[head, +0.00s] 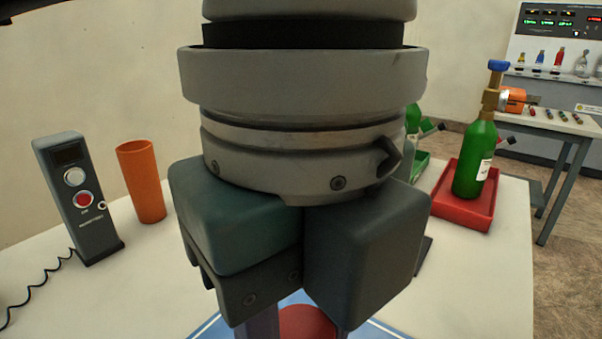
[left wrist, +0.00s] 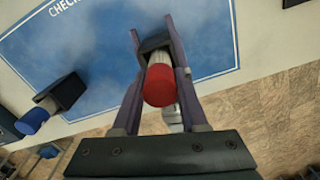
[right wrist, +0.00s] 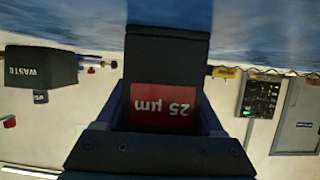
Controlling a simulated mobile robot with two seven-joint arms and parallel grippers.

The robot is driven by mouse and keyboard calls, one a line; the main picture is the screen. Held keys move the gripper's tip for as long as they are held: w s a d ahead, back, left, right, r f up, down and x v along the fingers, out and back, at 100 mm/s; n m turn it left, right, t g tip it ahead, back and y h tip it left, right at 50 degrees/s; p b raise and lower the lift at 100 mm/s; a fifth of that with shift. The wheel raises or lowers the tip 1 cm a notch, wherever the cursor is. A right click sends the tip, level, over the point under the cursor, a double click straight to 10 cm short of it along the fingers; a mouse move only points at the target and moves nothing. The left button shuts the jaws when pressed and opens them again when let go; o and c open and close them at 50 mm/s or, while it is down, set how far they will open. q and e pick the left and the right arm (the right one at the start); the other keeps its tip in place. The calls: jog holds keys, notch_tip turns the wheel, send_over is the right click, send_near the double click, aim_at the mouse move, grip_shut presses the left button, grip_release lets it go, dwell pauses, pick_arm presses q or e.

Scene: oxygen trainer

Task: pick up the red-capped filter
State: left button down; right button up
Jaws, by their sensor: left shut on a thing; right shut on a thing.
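In the left wrist view the red-capped filter (left wrist: 160,86) has a red round cap, a pale collar and a dark body. My left gripper (left wrist: 152,32) is shut on it, with the cap facing the camera. In the right wrist view my right gripper (right wrist: 163,92) is shut on a black block (right wrist: 167,48) with a red "25 µm" label, seen upside down. In the head view one of my grippers fills the middle; a red rounded surface (head: 308,322) shows between its fingers. I cannot tell for sure which arm that is.
A blue-capped filter (left wrist: 45,108) lies at the edge of the blue mat (left wrist: 80,60). An orange cup (head: 142,182) and a grey meter (head: 78,200) stand at left. A green bottle (head: 474,160) stands in a red tray (head: 448,205) at right. A black "WASTE" bin (right wrist: 40,68) shows upside down.

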pick_arm(q)
notch_tip(320, 180, up, 15)
pick_arm(e)
jog(key=o, duration=1.4)
pick_arm(q)
jog(key=shift+r, duration=0.1)
pick_arm(e)
jog(key=shift+o, duration=0.2)
